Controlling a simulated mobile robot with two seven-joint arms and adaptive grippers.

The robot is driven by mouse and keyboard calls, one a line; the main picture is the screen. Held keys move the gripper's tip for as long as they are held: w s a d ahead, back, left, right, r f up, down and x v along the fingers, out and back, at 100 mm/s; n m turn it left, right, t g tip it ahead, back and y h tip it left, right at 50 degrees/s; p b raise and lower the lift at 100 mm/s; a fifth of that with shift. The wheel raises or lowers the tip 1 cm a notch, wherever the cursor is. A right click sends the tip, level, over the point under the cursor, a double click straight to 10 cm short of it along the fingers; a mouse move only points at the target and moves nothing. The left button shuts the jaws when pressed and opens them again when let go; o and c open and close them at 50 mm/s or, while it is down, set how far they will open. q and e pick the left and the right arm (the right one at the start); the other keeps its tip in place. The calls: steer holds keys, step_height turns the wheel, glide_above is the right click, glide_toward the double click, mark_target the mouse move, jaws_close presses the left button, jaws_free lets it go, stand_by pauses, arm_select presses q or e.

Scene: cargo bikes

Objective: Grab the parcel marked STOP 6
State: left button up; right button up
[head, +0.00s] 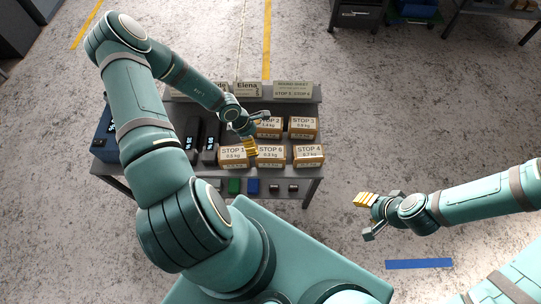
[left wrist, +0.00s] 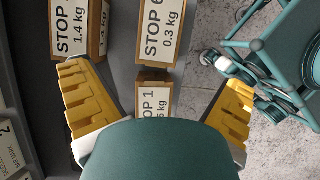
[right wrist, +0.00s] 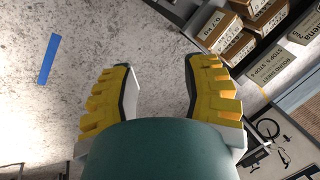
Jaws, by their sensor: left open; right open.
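The STOP 6 parcel (head: 271,155) is a brown box with a white label on top. It stands in the front row on the table, between the STOP 1 parcel (head: 233,155) and the STOP 4 parcel (head: 308,156). My left gripper (head: 255,138) is open and empty, over the parcel rows. In the left wrist view the STOP 6 label (left wrist: 158,32) shows beyond the fingertips, and the STOP 1 parcel (left wrist: 153,103) shows between the fingers, partly hidden. My right gripper (head: 368,215) is open and empty over the floor, right of the table.
Two more parcels (head: 303,127) stand in the row behind. Dark boxes (head: 210,143) stand left of the parcels. Signs (head: 293,90) stand at the table's back.

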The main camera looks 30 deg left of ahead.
mark_target(268, 152)
arm_select(q)
steer(key=b+x, duration=0.4)
steer(key=x, duration=0.3)
steer(key=shift+a+f, duration=0.1)
steer(key=shift+f, duration=0.05)
steer(key=b+x, duration=0.3)
steer(key=x, duration=0.2)
steer(key=shift+w+d+f, duration=0.1)
steer(key=shift+d+f, duration=0.1)
steer(key=shift+f, duration=0.05)
steer(key=shift+w+d+f+b, duration=0.1)
steer(key=shift+f+b, duration=0.2)
steer(key=shift+f, duration=0.1)
steer(key=shift+c, duration=0.3)
steer(key=c, duration=1.1)
